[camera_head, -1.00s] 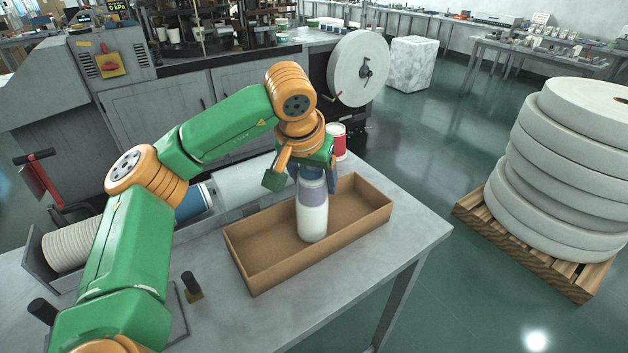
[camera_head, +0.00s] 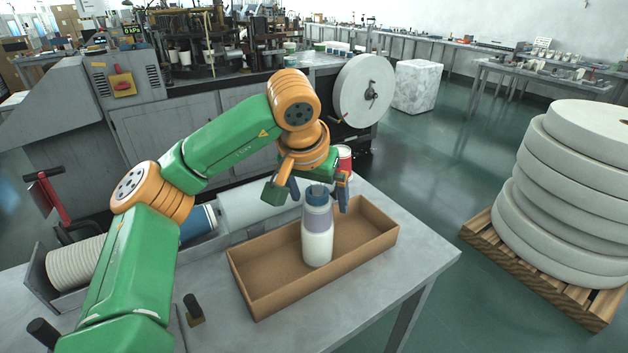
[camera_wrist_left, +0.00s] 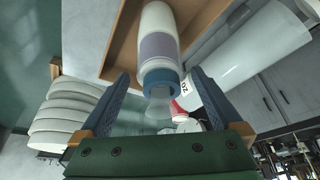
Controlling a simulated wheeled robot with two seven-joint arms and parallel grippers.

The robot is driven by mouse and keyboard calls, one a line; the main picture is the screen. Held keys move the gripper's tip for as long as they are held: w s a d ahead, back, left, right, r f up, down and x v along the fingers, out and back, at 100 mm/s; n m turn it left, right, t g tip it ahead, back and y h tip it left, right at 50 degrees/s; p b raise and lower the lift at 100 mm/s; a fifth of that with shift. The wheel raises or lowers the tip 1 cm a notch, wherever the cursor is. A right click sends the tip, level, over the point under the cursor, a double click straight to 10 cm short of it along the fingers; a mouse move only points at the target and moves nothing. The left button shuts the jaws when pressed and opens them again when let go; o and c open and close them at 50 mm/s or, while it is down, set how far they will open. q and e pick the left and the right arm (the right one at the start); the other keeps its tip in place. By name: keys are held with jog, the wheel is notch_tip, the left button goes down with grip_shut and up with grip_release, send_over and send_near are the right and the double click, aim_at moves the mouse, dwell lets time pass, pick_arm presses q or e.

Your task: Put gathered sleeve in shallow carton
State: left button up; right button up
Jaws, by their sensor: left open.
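The gathered sleeve (camera_head: 317,244), a white upright column with a lilac band and a blue top, stands inside the shallow carton (camera_head: 257,283), a brown open box on the table. In the left wrist view the sleeve (camera_wrist_left: 158,46) shows with its blue end towards me, and part of the carton wall (camera_wrist_left: 116,38) lies behind it. My left gripper (camera_head: 318,194) is open at the sleeve's top. Its fingers (camera_wrist_left: 160,78) lie either side of the blue end, with a gap on both sides. My right gripper is not in view.
Behind the carton, a large white cylinder (camera_head: 250,205) lies on its side and a red and white cup (camera_head: 345,157) stands. A ribbed white stack (camera_head: 77,262) lies in a grey holder at left. Dark pegs (camera_head: 192,305) stand at front left. The table's right side is clear.

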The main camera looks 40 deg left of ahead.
pick_arm(q)
jog(key=p+v, duration=0.2)
jog(key=v, duration=0.6)
jog(key=shift+r, duration=0.3)
jog(key=shift+s+r, duration=0.25)
jog(key=shift+s, duration=0.05)
